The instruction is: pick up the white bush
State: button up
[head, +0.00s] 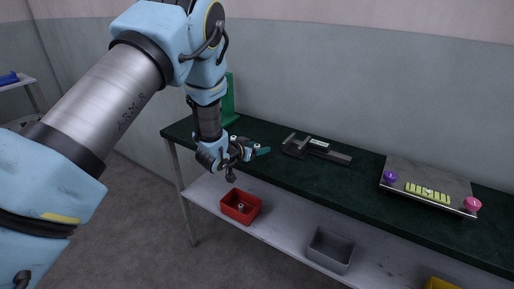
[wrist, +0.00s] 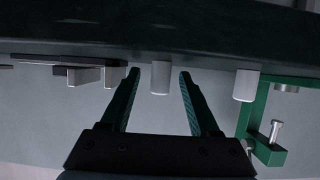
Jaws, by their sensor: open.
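My gripper (wrist: 158,95) is open, its two dark fingers spread apart in the wrist view. A white cylindrical bush (wrist: 160,77) shows between the fingertips there, with a gap to each finger. A second, similar light cylinder (wrist: 245,85) stands further right, outside the fingers. The wrist view appears upside down, so both cylinders hang from the dark tabletop (wrist: 160,28) in the picture. In the head view my gripper (head: 260,151) is low over the left part of the green tabletop (head: 355,180), and my arm partly hides the objects there.
A green stand (wrist: 262,110) with a bolt is right of the fingers in the wrist view. A dark caliper (head: 315,149) and a metal plate (head: 420,178) with knobs lie on the table. Red (head: 240,207), grey (head: 331,250) and yellow (head: 440,284) bins sit on the lower shelf.

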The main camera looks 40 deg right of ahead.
grip_shut()
dwell(0.5)
